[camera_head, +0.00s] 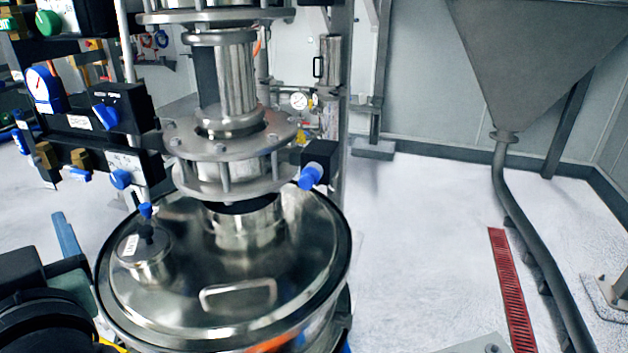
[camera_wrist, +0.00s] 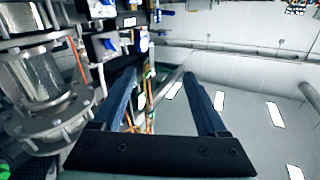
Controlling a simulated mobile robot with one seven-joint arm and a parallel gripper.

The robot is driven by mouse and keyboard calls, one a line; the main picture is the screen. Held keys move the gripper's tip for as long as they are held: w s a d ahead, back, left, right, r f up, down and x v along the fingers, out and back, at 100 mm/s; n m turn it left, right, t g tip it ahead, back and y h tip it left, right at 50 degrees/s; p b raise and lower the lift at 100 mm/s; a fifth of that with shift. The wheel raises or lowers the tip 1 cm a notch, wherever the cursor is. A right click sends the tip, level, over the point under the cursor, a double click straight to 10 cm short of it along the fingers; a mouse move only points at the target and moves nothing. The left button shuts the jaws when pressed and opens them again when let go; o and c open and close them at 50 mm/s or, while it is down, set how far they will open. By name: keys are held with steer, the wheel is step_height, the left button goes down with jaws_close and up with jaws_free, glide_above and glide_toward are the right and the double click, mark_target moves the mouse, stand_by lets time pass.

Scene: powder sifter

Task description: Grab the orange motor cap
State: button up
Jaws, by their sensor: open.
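An orange patch (camera_head: 277,342) shows at the bottom edge of the head view, by the front rim of the round steel sifter lid (camera_head: 180,310). It is cut off by the frame, and I cannot tell whether it is the motor cap. No clear orange cap shows in the wrist view. My gripper (camera_wrist: 160,74) is open, with two blue fingers apart and nothing between them. In the head view, a blue finger of it shows at the lower left, beside the lid and apart from the orange patch.
A flanged steel column (camera_head: 235,85) rises from the lid. A bar handle (camera_head: 238,293) and a small capped port (camera_head: 146,262) stand on the lid. Valves and a blue gauge (camera_head: 43,88) crowd the left. A hopper (camera_head: 540,60) hangs at right; the floor between is mostly clear.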

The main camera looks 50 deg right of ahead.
steer(key=s+d+f+m+g+h+p, duration=0.2)
steer(key=s+d+f+m+g+p, duration=0.2)
steer(key=d+f+m+g+p, duration=0.65)
steer(key=s+d+f+m+g+y, duration=0.1)
steer(key=s+d+f+m+g, duration=0.15)
steer(key=s+f, duration=0.3)
steer(key=s+d+f+m+g+y+p, duration=0.1)
steer(key=s+d+f+m+g, duration=0.15)
steer(key=s+f, duration=0.3)
steer(key=s+d+f+m+g+y, duration=0.1)
steer(key=s+d+f+m+g, duration=0.2)
steer(key=s, duration=0.4)
steer(key=shift+t, duration=0.35)
steer(key=f+b, duration=0.1)
steer(key=f, duration=0.3)
steer(key=f+b, duration=0.1)
steer(key=f, duration=0.2)
steer(key=shift+a+f, duration=0.2)
steer(key=shift+f, duration=0.15)
steer(key=f, duration=0.1)
steer(key=f+p, duration=0.1)
steer(key=f, duration=0.3)
steer(key=shift+s+a+f+p, duration=0.1)
steer(key=shift+s+a+p, duration=0.2)
steer(key=shift+s+p, duration=0.1)
steer(key=shift+f, duration=0.5)
jaws_close()
steer(key=shift+r, duration=0.1)
